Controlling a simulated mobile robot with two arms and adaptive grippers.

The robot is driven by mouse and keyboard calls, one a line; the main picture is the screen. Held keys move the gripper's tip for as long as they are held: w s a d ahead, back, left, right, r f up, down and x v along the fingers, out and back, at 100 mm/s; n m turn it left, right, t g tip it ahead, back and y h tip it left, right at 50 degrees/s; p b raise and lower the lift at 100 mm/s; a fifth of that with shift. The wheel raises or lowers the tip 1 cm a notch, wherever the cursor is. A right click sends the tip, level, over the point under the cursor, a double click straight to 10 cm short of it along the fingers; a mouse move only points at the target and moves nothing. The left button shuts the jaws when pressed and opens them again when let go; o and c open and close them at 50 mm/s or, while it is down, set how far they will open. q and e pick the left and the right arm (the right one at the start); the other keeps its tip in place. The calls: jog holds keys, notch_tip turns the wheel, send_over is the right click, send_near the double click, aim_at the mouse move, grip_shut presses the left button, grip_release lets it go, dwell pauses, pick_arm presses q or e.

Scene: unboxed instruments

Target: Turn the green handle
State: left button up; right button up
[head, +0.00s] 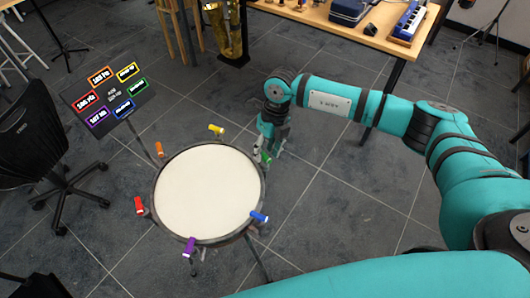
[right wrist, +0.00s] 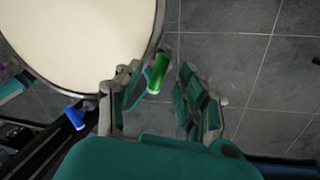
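A round drum (head: 208,192) with a pale head and dark rim stands on the floor, with several coloured handles around its rim. The green handle (head: 267,158) is on the right side of the rim, partly hidden by my right gripper (head: 264,148). In the right wrist view, the green handle (right wrist: 158,73) shows between the two fingers of my right gripper (right wrist: 160,82). It is nearer the left finger, with a gap to the right finger. The right gripper is open; contact with the left finger cannot be told. My left gripper is not visible.
Blue (head: 259,216), purple (head: 189,247), red (head: 139,205), orange (head: 159,149) and yellow (head: 216,129) handles surround the drum. A stand with a coloured-label panel (head: 112,93) and a black chair (head: 35,135) are at left. A wooden table (head: 335,25) is behind. Floor right of the drum is clear.

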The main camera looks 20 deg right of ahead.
jog(key=shift+s+a+f, duration=0.1)
jog(key=shift+a+f, duration=0.15)
jog(key=shift+f, duration=0.75)
grip_shut()
